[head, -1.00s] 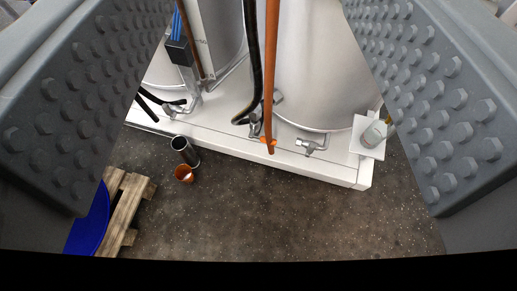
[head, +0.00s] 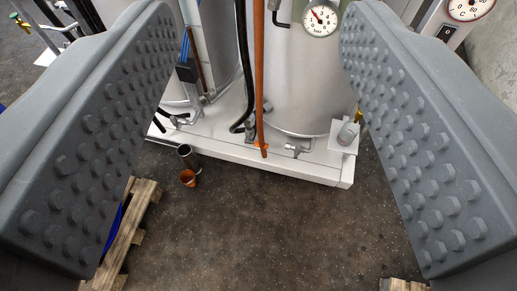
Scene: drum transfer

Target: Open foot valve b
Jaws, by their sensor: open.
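My gripper (head: 257,22) is open, with one studded grey jaw on each side of the head view and nothing between them but the scene beyond. Past the jaws stand two metal tanks on a white plinth (head: 230,147). A small metal valve (head: 297,149) sits at the foot of the right tank (head: 300,85). Another valve (head: 178,119) is at the foot of the left tank (head: 222,35), partly beside the left jaw. No label shows which is foot valve b. The jaws touch neither valve.
An orange pipe (head: 259,70) and a black hose (head: 248,60) run down between the tanks. A wooden pallet (head: 128,235) is at lower left. A pressure gauge (head: 320,20) is above. The middle floor is clear.

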